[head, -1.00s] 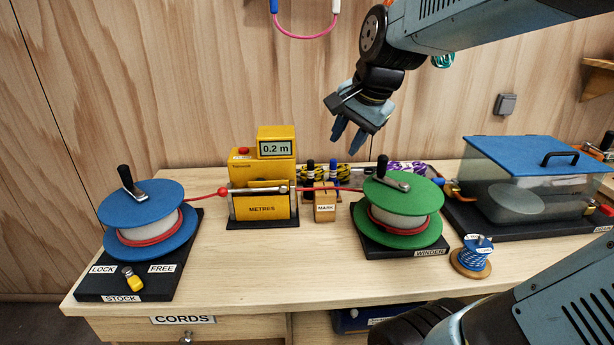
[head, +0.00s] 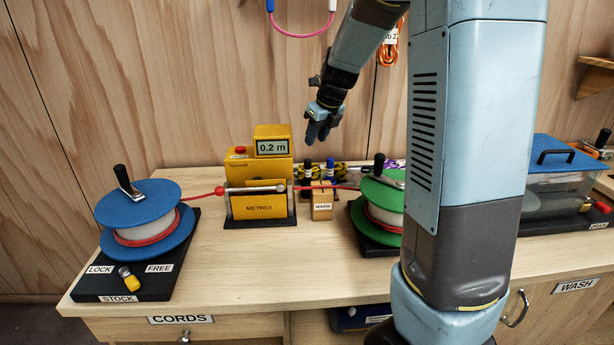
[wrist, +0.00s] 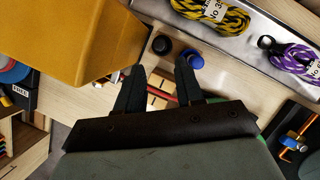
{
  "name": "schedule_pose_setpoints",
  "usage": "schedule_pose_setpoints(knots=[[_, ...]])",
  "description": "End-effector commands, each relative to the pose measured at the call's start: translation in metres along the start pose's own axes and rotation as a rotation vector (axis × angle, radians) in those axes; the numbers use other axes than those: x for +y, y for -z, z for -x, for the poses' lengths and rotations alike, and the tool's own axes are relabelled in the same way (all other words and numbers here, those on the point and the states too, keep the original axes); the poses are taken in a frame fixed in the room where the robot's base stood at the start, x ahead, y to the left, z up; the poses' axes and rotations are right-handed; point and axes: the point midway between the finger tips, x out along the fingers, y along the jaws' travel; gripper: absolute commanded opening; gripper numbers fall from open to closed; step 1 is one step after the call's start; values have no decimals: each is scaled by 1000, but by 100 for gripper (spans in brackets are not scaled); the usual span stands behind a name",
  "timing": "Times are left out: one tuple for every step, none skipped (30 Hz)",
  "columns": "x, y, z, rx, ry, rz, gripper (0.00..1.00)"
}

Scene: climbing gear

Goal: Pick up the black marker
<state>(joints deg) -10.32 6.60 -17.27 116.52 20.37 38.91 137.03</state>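The black marker (head: 307,178) stands upright behind the MARK block at the back of the bench, beside the blue marker (head: 330,173). In the wrist view I see the black marker's round top (wrist: 161,45) just beyond my fingertips, with the blue marker's top (wrist: 191,60) to its right. My gripper (head: 318,138) points down above the markers, apart from them. In the wrist view my gripper (wrist: 158,75) has its two fingers spread, with nothing held between them.
The yellow metre box (head: 258,180) stands close left of the markers. The wooden MARK block (head: 322,203) and red cord (head: 330,187) are in front. Rope bundles (wrist: 212,14) lie behind and right. The green winder reel (head: 380,190) is partly hidden by my arm.

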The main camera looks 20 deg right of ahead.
Motion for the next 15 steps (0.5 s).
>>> schedule_pose_setpoints(knots=[[0,0,-6,3,-1,-7,37],[0,0,-10,4,-1,-9,37],[0,0,-16,4,-1,-8,37],[0,0,-21,4,-1,-7,37],[0,0,-26,5,-1,-7,37],[0,0,-34,5,-1,-7,37],[0,0,-39,4,-1,-6,37],[0,1,-44,5,-1,-6,37],[0,1,-51,4,-1,-6,37],[0,1,-56,4,-1,-7,37],[0,1,-60,4,-1,-7,37],[0,1,-66,4,-1,-5,37],[0,1,-70,3,-1,-5,37],[0,1,-73,3,-1,-5,37],[0,1,-77,3,-1,-5,37]])
